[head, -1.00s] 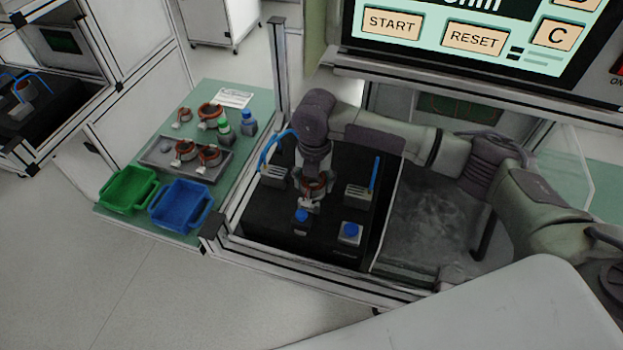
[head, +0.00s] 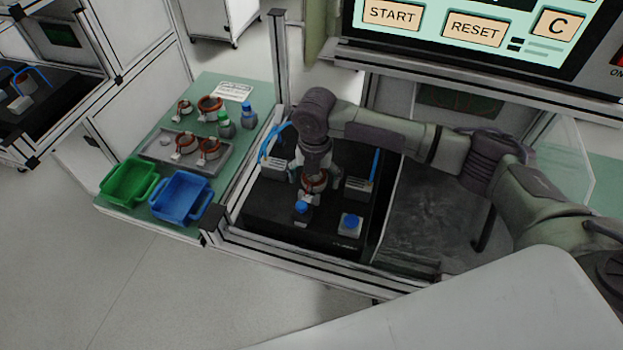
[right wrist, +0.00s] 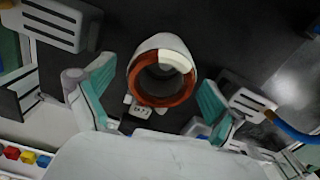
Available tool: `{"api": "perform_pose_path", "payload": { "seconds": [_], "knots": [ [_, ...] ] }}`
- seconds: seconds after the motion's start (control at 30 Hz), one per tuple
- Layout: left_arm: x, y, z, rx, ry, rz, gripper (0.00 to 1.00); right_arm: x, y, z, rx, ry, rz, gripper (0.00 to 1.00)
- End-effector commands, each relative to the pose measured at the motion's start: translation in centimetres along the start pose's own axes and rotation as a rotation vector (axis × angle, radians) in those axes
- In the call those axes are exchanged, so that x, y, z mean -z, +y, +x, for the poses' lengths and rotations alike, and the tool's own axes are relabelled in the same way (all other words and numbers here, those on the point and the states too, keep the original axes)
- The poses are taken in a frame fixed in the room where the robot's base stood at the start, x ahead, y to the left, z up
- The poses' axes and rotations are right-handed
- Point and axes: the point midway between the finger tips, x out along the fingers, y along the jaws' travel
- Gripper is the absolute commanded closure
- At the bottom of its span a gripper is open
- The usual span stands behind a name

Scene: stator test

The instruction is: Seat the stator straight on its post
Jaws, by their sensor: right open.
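The stator (head: 315,184), a copper-orange ring with a pale outer shell, is at the black test fixture, under my right gripper (head: 316,168). In the right wrist view the stator (right wrist: 176,98) lies between the two teal-padded fingers of my right gripper (right wrist: 157,82). The fingers are spread, with a gap visible on both sides of the ring. The stator's bore is dark; the post cannot be made out, and I cannot tell whether the stator sits straight. My left gripper is not in view.
Grey blocks stand left (head: 277,169) and right (head: 359,188) of the stator. Blue-topped buttons (head: 350,222) are in front. On the green side table, a grey tray (head: 160,153) holds more stators, near green (head: 130,184) and blue (head: 181,198) bins. A screen hangs above.

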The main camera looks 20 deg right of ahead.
Motion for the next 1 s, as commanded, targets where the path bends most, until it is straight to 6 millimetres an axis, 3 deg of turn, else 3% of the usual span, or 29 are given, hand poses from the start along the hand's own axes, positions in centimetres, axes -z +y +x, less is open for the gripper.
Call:
{"api": "perform_pose_path", "payload": {
  "seconds": [0.03, 0.17, 0.6, 0.8, 1.0],
  "knots": [
    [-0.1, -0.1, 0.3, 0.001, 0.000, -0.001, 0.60, 0.5, -0.5, 1.2, 0.016, 0.014, 0.003, 0.07],
    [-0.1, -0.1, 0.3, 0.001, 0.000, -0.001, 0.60, 0.5, -0.5, 0.6, 0.015, 0.012, 0.002, 0.07],
    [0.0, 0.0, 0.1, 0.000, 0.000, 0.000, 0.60, 1.3, 0.2, -6.8, 0.005, -0.014, 0.000, 0.07],
    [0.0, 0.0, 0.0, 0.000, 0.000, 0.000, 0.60, 1.6, 0.3, -8.6, 0.003, -0.018, -0.001, 0.07],
    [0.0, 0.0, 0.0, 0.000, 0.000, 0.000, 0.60, 1.7, 0.3, -8.9, 0.004, -0.018, 0.000, 0.07]
  ]
}}
